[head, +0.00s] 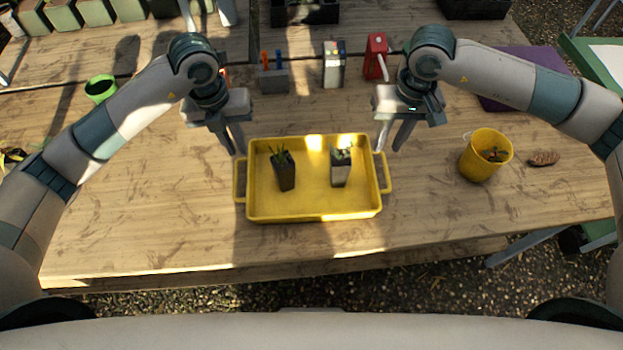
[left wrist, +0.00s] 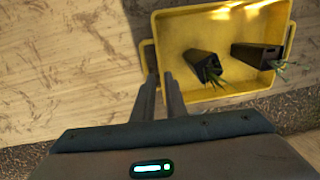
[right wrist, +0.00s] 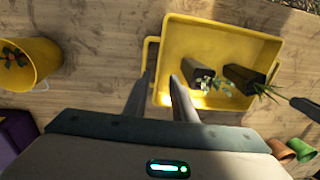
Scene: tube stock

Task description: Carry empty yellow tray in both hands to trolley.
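The yellow tray (head: 313,215) lies on the wooden table with a loop handle at each short side. My right gripper (head: 390,146) is above the right handle (right wrist: 150,55), open and empty. Neither gripper appears to hold a handle. I cannot identify a trolley in view.
A yellow pot (head: 480,160) with a plant and a brown lump (head: 543,158) are to the right. The table's front edge is close to the tray.

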